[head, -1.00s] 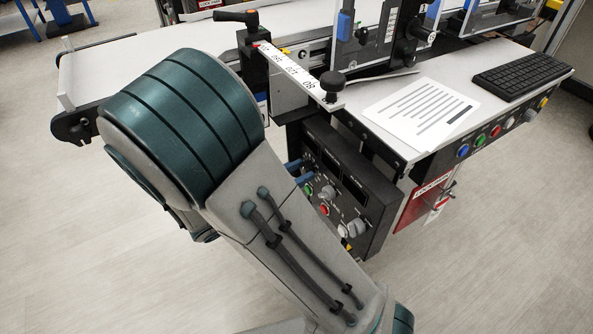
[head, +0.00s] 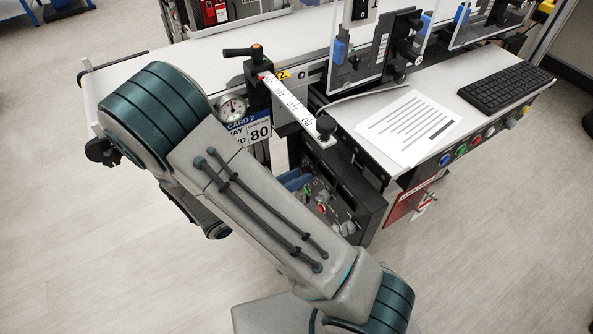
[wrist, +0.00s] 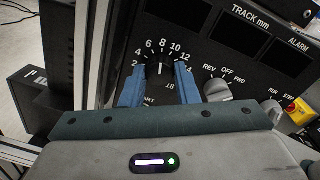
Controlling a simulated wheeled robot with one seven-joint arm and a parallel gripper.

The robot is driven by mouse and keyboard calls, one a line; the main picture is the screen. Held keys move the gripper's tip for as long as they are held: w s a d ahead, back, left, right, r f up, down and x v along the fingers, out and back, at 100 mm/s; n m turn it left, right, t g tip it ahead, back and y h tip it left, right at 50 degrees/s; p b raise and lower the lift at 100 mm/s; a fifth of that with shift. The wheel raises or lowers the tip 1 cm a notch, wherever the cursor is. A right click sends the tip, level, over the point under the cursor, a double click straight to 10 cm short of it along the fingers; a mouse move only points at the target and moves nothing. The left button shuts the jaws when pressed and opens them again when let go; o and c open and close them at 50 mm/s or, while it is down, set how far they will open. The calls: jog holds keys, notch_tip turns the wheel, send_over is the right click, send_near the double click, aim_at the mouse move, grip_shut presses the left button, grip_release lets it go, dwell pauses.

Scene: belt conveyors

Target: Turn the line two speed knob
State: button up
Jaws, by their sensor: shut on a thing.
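The black speed knob (wrist: 160,72) sits on the dark control panel (wrist: 203,52), inside a ring of white numbers from about 2 to 18. The fingers hide the knob's sides and part of the scale. In the head view my gripper (head: 296,181) shows as blue fingers at the left of the panel (head: 362,205); my arm hides most of it, and the knob cannot be made out there.
A grey REV/OFF/FWD selector (wrist: 217,90) sits close right of my gripper. A yellow-based red button (wrist: 297,110) is further right. In the head view a black clamp knob (head: 325,127) overhangs the panel. The conveyor belt (head: 200,62) runs behind. Open floor (head: 500,240) lies front right.

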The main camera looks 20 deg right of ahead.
dwell(0.4)
jog(key=o, duration=1)
jog(key=v, duration=1.4)
jog(key=shift+d, duration=0.1)
